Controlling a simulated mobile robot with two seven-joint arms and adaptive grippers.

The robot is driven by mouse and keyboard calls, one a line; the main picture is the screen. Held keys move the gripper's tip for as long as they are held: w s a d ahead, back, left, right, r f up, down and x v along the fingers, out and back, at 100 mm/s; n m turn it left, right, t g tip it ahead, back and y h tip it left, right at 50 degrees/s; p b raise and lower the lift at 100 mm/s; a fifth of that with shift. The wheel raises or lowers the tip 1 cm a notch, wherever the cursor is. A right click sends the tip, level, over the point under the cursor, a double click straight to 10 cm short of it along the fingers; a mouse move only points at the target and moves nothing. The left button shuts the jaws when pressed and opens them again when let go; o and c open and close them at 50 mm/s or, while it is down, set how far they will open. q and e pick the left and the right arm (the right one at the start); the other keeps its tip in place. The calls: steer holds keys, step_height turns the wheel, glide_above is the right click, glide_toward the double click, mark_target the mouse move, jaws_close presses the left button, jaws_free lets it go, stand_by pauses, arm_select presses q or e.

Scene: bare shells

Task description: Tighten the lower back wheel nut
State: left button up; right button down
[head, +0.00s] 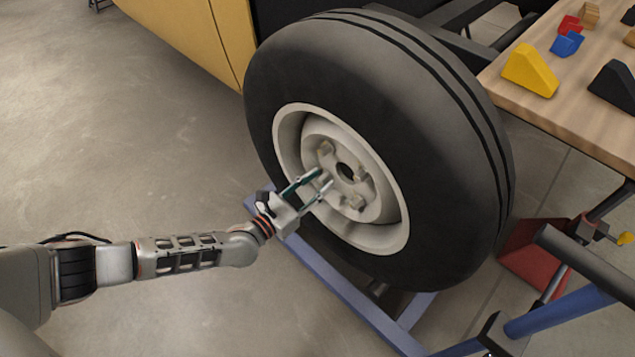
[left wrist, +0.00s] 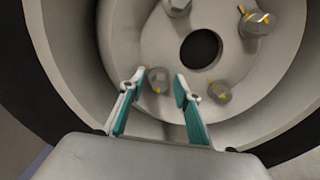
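A large black tyre (head: 400,80) with a pale rim (head: 290,140) stands upright, and grey wheel nuts sit around its dark centre hole (head: 346,172). My left gripper (head: 325,180) reaches the rim from the left, open. In the left wrist view, its two teal fingers (left wrist: 159,82) stand either side of a lower-left nut (left wrist: 158,79); contact cannot be told. A lower-right nut (left wrist: 219,92) is outside the fingers, and two upper nuts (left wrist: 177,6) (left wrist: 254,22) show yellow marks. Which lower nut is the back one is unclear. My right gripper is not in view.
A wooden table (head: 560,110) with a yellow wedge (head: 530,70) and small blocks stands at the right. A blue frame (head: 345,292) lies below the wheel. A red stand (head: 530,255) and blue tube (head: 560,312) are lower right. The floor at left is clear.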

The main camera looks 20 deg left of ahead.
arm_select(q)
jaws_close()
